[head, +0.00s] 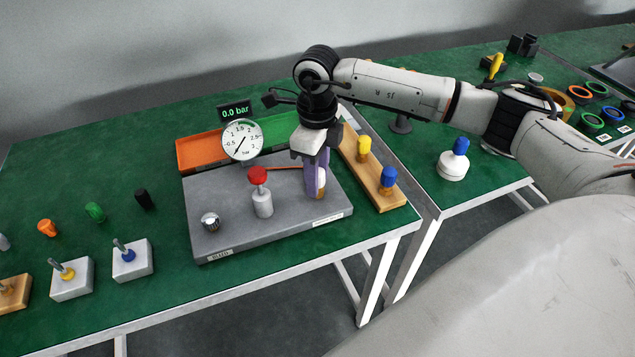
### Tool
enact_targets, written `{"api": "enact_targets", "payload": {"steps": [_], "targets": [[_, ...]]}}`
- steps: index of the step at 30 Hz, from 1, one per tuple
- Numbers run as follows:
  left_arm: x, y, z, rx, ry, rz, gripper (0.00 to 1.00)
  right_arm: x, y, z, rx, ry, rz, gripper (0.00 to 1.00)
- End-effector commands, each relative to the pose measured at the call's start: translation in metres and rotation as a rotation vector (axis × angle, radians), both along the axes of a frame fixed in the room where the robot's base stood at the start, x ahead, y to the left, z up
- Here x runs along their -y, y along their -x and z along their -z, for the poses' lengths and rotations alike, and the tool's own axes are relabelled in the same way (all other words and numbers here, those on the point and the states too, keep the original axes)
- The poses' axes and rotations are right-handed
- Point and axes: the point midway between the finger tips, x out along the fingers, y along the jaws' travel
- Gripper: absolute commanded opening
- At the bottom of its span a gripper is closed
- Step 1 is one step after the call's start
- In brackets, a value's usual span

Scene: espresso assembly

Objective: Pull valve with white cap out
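The valve with the white cap (321,181) is at the right part of the grey plate (232,231). Its brass-coloured lower part shows just below the cap. My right gripper (317,182) points straight down over this valve, with its purple fingers at the cap and hiding part of it. I cannot tell whether the fingers press on the cap or stand apart around it. My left gripper is not in view.
A red-capped valve (261,192) and a chrome knob (210,221) stand on the same plate. A gauge (241,141) and orange tray (198,153) are behind. A wooden block with yellow and blue caps (375,178) is close on the right.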

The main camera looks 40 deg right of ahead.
Motion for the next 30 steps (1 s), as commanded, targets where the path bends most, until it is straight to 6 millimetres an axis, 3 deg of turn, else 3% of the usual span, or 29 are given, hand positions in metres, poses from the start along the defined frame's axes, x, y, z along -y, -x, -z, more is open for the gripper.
{"api": "enact_targets", "payload": {"steps": [1, 5, 6, 30], "targets": [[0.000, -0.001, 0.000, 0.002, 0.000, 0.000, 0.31, 0.000, 0.000, 0.000, 0.000, 0.000, 0.000, 0.23], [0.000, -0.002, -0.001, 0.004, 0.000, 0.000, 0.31, 0.000, 0.000, 0.000, 0.000, 0.000, 0.000, 0.01], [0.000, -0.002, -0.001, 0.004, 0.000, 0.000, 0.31, 0.000, 0.000, 0.000, 0.000, 0.000, 0.000, 0.00], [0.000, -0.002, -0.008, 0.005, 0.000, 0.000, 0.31, 0.000, 0.000, -0.011, 0.001, -0.001, 0.000, 0.00]]}}
